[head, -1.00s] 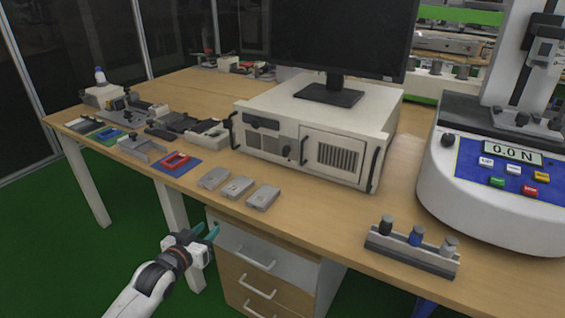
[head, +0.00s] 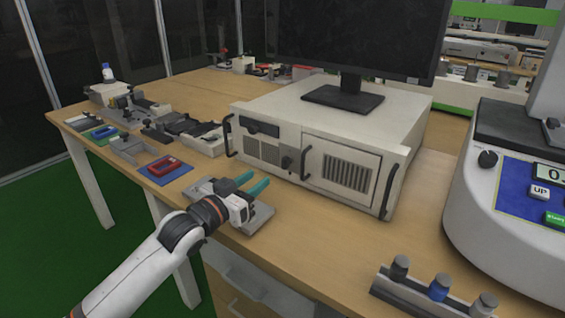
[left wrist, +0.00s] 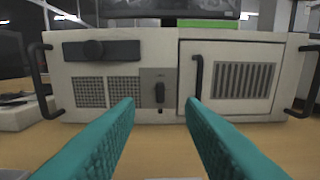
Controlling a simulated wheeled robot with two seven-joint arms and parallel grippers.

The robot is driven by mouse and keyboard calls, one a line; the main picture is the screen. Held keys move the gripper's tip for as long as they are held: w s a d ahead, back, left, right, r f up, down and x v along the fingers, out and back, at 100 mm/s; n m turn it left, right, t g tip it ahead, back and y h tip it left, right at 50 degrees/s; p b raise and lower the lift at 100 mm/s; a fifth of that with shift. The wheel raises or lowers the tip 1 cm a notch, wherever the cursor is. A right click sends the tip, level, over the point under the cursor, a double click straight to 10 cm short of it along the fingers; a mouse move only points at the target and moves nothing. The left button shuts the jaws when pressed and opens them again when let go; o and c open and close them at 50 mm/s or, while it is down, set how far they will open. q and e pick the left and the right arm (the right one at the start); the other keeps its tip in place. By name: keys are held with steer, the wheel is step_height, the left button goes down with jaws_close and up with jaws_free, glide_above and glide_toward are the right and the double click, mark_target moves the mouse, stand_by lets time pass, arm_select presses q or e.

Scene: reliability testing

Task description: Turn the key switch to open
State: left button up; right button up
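A light grey industrial computer case (head: 330,122) stands on the wooden table. Its black key switch (head: 287,162) sits on the front panel, left of a vented door; in the left wrist view the key switch (left wrist: 160,92) shows upright on a grey plate, between the two fingers. My left gripper (head: 255,183) is open and empty, its teal fingers pointing at the case front, still apart from it. The fingers also frame the panel in the left wrist view (left wrist: 160,103). My right gripper is not in view.
Flat grey pieces (head: 258,218) lie under my left gripper, partly hidden. A monitor (head: 358,40) stands on the case. A white force tester (head: 475,205) and a rack with small cylinders (head: 425,295) are at the right. Several fixtures (head: 130,147) fill the left side.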

mark_target(283, 160)
arm_select(q)
steer(key=b+x, duration=0.1)
steer(key=x, duration=0.9)
jaws_close()
